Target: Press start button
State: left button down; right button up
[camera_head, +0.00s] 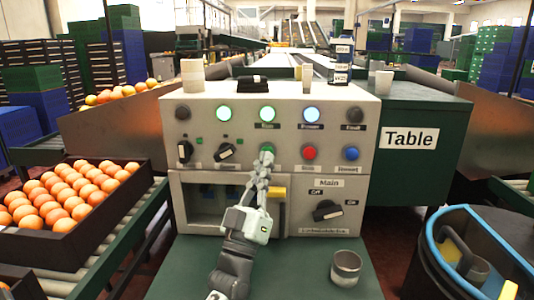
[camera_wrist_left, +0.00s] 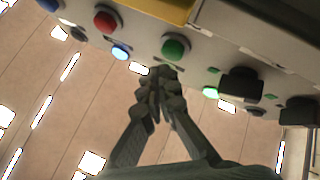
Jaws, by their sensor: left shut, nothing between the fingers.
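The green button (camera_head: 268,150) is in the middle of the button row on the grey control panel (camera_head: 225,141), partly covered by my fingertips. It also shows in the left wrist view (camera_wrist_left: 176,46), where it is whole. My left gripper (camera_head: 265,162) is shut and empty, its fingertips just in front of and slightly below the green button in the head view. In the left wrist view its fingertips (camera_wrist_left: 160,78) are together near the button; I cannot tell whether they touch it. The label under the button is hidden. My right gripper is not in view.
A red button (camera_head: 309,152) and a blue button (camera_head: 351,153) are to the right; black knobs (camera_head: 225,153) are to the left. A main switch (camera_head: 327,210) is below. A metal cup (camera_head: 346,267) stands on the green surface. An orange crate (camera_head: 128,209) is left.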

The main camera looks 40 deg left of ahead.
pick_arm(q)
jog(key=s+d, duration=0.1)
jog(key=s, duration=0.2)
jog(key=s+d+p, duration=0.1)
jog(key=shift+s+d, duration=0.15)
jog(key=shift+d, duration=0.15)
dwell(0.9)
